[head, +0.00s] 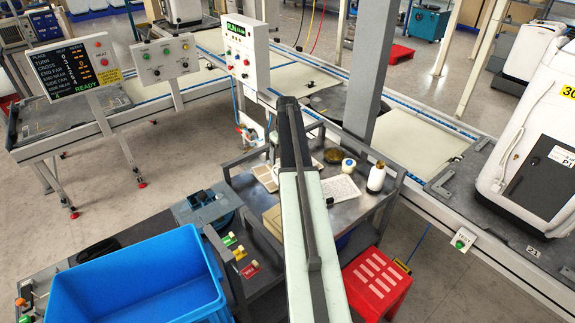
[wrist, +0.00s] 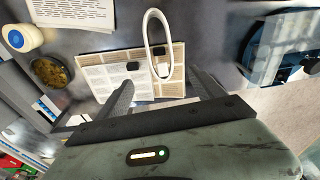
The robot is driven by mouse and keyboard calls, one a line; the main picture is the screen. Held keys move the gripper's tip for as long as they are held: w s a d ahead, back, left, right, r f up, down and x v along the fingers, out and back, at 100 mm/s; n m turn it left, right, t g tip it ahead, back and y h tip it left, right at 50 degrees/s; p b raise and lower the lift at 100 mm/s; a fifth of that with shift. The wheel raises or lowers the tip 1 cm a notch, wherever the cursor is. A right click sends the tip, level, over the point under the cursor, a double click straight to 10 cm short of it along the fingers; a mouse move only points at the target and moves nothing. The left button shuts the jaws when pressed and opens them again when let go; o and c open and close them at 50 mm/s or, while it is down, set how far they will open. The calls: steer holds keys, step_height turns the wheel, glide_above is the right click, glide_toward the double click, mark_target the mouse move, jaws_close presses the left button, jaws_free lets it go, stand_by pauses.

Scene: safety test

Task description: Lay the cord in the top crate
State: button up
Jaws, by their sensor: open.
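A white cord (wrist: 150,30) lies as a long narrow loop in the wrist view, its lower end over the right page of an open, printed booklet (wrist: 105,78). I cannot make out the cord in the head view. My gripper (wrist: 162,90) is open and empty. Its two fingers point at the booklet, with the cord just beyond and between them; I see no contact with the cord. A blue crate (head: 140,272) stands at the lower left of the head view; whether it is stacked on another is not visible. My arm hides part of the bench.
The grey bench (head: 345,208) holds a white bottle (head: 376,177), a round tub (head: 348,166), a brown dish (wrist: 50,73) and a white sheet (head: 341,188). A blue device (wrist: 285,50) is right in the wrist view. A red slotted box (head: 376,282) stands right of my arm.

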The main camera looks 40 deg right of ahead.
steer(key=s+f+t+b, duration=0.1)
steer(key=f+b, duration=0.1)
steer(key=s+a+f+t+b, duration=0.1)
steer(key=f+b, duration=0.1)
steer(key=b, duration=0.1)
steer(key=s+f+t+b, duration=0.1)
steer(key=f+b, duration=0.2)
steer(key=shift+s+a+f+m+h, duration=0.1)
steer(key=shift+s+a+m+h, duration=0.2)
steer(key=shift+s+a, duration=0.1)
steer(key=shift+d, duration=0.2)
steer(key=b+x, duration=0.7)
steer(key=x, duration=0.1)
steer(key=shift+s+d+b, duration=0.2)
steer(key=shift+d+b, duration=0.1)
jaws_close()
steer(key=shift+r+p, duration=0.35)
